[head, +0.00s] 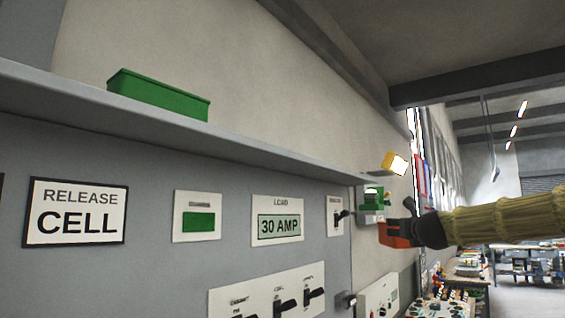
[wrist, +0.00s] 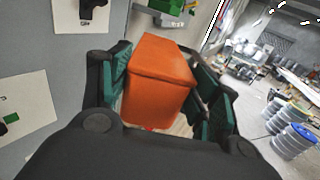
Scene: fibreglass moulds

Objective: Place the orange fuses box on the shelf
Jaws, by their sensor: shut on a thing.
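The orange fuses box (wrist: 160,75) is between the dark fingers of my gripper (wrist: 163,88) in the wrist view, and the gripper is shut on it. In the head view the orange box (head: 393,235) shows at the end of my arm, partly hidden by my gripper (head: 410,232). It is held in the air, right of and lower than the right end of the shelf. The shelf (head: 250,158) is a long grey ledge on the wall, running from the upper left to the middle of the head view.
A green bin (head: 160,97) stands on the left part of the shelf; the shelf right of it looks clear. Below is a grey panel with signs and switches (head: 285,297). A green device (head: 372,200) and a yellow lamp (head: 396,164) are on the wall near my gripper.

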